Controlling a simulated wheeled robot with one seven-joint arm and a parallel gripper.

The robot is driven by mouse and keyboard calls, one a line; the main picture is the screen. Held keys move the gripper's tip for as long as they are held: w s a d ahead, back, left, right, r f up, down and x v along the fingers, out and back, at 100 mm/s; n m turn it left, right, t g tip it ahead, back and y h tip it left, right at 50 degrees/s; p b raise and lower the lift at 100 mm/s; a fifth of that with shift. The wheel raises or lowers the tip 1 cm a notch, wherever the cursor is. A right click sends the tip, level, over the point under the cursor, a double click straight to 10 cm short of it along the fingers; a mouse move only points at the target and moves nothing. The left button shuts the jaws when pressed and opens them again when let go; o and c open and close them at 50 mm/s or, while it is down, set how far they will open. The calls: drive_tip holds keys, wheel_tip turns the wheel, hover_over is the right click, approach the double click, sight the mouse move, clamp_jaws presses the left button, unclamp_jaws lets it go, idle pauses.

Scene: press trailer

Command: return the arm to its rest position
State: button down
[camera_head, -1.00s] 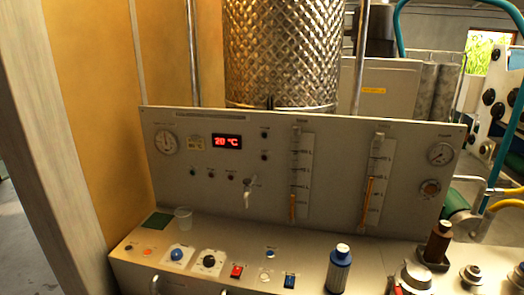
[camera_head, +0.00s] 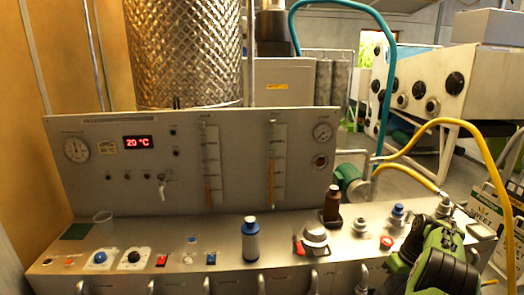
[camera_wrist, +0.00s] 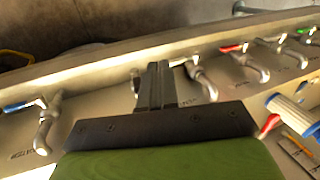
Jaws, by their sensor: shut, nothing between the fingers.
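My gripper (camera_wrist: 157,84) shows in the wrist view with its two dark fingers together and nothing between them. It is above the front of the grey control console, close to a row of taps with metal spouts. In the head view, my green and black arm is at the lower right, over the right end of the console (camera_head: 215,235). The fingertips cannot be made out there.
On the console stand a blue-capped bottle (camera_head: 250,240), a brown bottle (camera_head: 332,205) and a clear cup (camera_head: 103,222). A yellow hose (camera_head: 425,130) arches near my arm. In the wrist view, a blue-handled tap (camera_wrist: 45,122) is left of my gripper and a red-handled tap (camera_wrist: 245,62) is right.

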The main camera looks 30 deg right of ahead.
drive_tip(key=w+a+r+n+h, duration=0.1)
drive_tip(key=w+a+r, duration=0.6)
drive_tip(key=a, duration=0.4)
drive_tip(key=w+a+r+n+h, duration=0.15)
drive_tip(key=w+a+r, duration=0.25)
drive_tip(key=a+r, duration=0.65)
drive_tip(key=s+a+r+t+h, duration=0.1)
drive_tip(key=s+a+r, duration=0.15)
drive_tip(key=a, duration=1.05)
drive_tip(key=s+a+f+n+t, duration=0.2)
drive_tip(key=s+a+f+t, duration=0.1)
drive_tip(key=s+a, duration=0.6)
drive_tip(key=s, duration=0.3)
drive_tip(key=shift+s+f, duration=0.2)
